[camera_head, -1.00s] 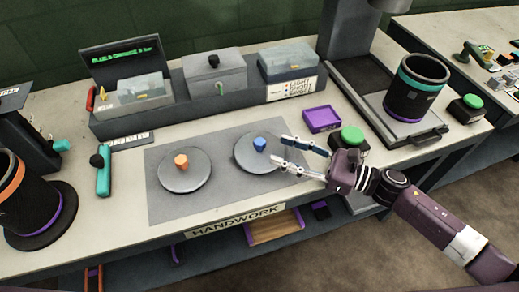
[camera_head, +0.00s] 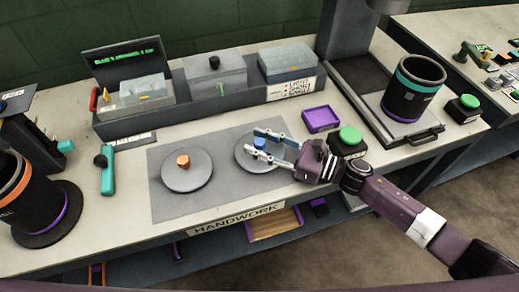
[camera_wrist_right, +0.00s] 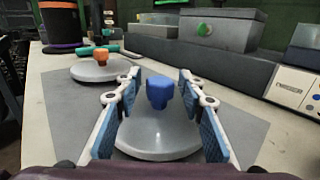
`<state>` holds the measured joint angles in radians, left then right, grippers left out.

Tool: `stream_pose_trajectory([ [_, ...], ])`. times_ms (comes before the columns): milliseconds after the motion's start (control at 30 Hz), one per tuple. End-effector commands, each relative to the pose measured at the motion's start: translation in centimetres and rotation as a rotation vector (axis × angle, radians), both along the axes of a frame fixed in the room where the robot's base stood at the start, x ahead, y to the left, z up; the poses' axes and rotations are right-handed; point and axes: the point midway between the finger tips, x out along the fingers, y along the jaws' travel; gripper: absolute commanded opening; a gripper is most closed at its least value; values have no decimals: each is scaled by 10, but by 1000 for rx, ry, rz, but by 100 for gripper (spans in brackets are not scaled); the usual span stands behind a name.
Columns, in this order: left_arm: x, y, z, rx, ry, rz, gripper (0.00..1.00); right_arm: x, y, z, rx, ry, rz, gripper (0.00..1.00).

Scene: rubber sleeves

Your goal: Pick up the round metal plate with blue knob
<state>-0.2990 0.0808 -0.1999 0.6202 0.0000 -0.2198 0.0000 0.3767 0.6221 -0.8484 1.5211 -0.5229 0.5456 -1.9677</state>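The round metal plate with the blue knob (camera_head: 247,162) lies on the grey mat (camera_head: 222,204). Its blue knob (camera_head: 260,143) stands up from the middle. My right gripper (camera_head: 259,143) is over this plate with its fingers open on either side of the knob. In the right wrist view the blue knob (camera_wrist_right: 160,92) shows between the two open fingers (camera_wrist_right: 160,100), with a gap on both sides. The plate (camera_wrist_right: 158,140) lies below the fingers. A similar plate with an orange knob (camera_head: 187,178) lies to the left. My left gripper is not in view.
A purple tray (camera_head: 321,119) and a green button (camera_head: 350,137) are right of the mat, close to my right arm. A dark bin unit (camera_head: 205,100) runs behind. A teal-handled tool (camera_head: 107,177) lies left of the mat.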

Motion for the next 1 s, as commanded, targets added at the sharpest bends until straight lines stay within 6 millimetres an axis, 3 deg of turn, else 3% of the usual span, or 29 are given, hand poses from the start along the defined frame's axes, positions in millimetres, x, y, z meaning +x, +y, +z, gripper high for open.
stream_pose_trajectory([
  [33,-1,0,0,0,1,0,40,0,0,0,0,0,0,28],
  [300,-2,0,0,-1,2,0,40,0,0,0,0,0,0,0],
  [800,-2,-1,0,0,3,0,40,0,0,4,4,-3,1,0],
  [1000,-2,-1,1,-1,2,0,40,1,0,16,3,-6,1,0],
])
